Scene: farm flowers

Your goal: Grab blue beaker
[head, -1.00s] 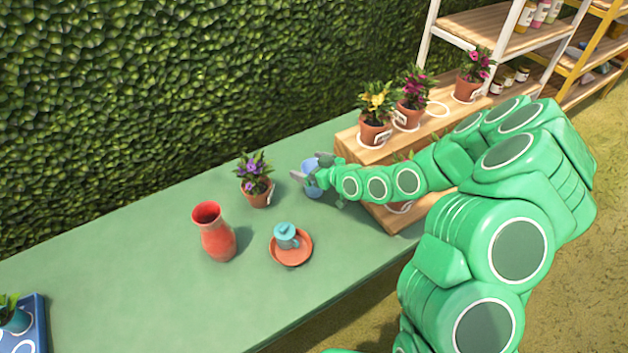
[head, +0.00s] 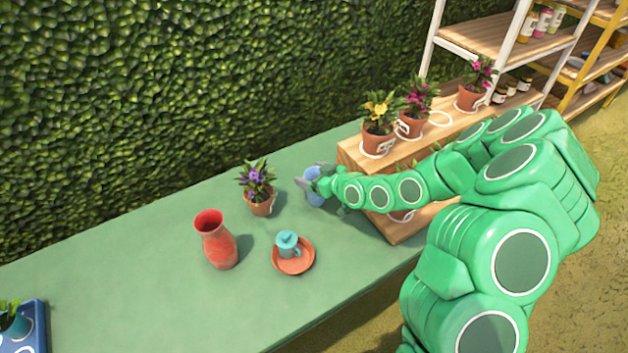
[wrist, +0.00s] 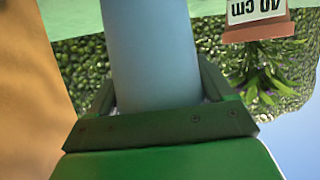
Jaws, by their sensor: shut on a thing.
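The blue beaker (head: 313,188) stands on the green table, beside the wooden shelf unit. In the head view it is partly hidden by my gripper (head: 318,184). My gripper has its fingers around the beaker's sides and is shut on it. In the wrist view the beaker (wrist: 152,55) fills the middle as a pale blue-grey column between the two fingers of my gripper (wrist: 157,95). I cannot tell whether the beaker's base touches the table.
A purple-flowered pot (head: 259,200) stands just left of the beaker. A red vase (head: 217,245) and a teal cup (head: 288,244) on an orange saucer (head: 303,267) are nearer. The wooden stepped shelf (head: 405,230) with flower pots is close on the right. The table's left (head: 120,265) is mostly clear.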

